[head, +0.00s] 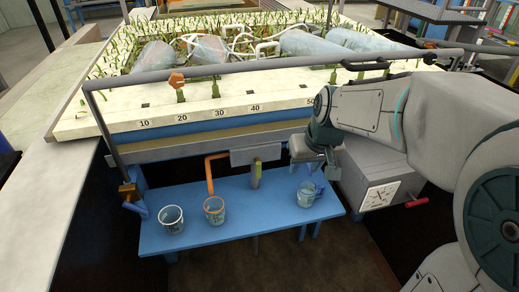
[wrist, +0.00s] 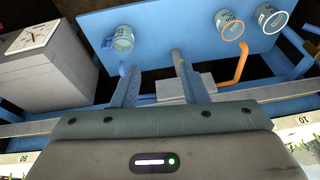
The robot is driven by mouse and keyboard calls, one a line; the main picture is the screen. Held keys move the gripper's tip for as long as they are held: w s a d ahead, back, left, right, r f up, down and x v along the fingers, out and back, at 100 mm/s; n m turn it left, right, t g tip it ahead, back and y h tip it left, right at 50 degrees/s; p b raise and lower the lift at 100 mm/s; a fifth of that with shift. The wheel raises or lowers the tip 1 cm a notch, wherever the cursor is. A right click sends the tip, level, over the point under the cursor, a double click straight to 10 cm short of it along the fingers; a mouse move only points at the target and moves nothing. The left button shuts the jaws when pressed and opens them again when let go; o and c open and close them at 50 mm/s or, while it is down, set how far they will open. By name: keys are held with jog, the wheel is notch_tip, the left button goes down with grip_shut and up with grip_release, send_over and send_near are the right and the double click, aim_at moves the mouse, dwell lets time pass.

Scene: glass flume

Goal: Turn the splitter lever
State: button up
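A grey splitter box (head: 256,154) hangs under the front edge of the flume bed. An orange pipe (head: 210,172) runs from the box's left side down to an orange-rimmed cup (head: 214,209). My gripper (head: 325,172) is to the right of the lever and apart from it, above the blue bench. In the wrist view my gripper (wrist: 153,66) has its two fingers spread, with nothing between them.
The blue bench (head: 257,215) also holds a white-rimmed cup (head: 172,218) and a clear jug (head: 305,194), below my gripper. A grey box with a dial (head: 370,187) and red handle stands right. A rail (head: 240,66) crosses above. Room between lever and gripper looks free.

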aim_at(260, 165)
jog(key=w+a+f+n+b, duration=0.1)
jog(key=w+a+f, duration=0.35)
jog(key=w, duration=0.25)
jog(key=w+a+f+n+b, duration=0.1)
jog(key=w+a+f+n, duration=0.15)
jog(key=w+a, duration=0.35)
jog(key=shift+m+t, duration=0.3)
jog(key=shift+m, duration=0.05)
jog(key=x, duration=0.9)
jog(key=w+x, duration=0.1)
jog(key=x, duration=0.4)
jog(key=shift+d, duration=0.25)
grip_shut()
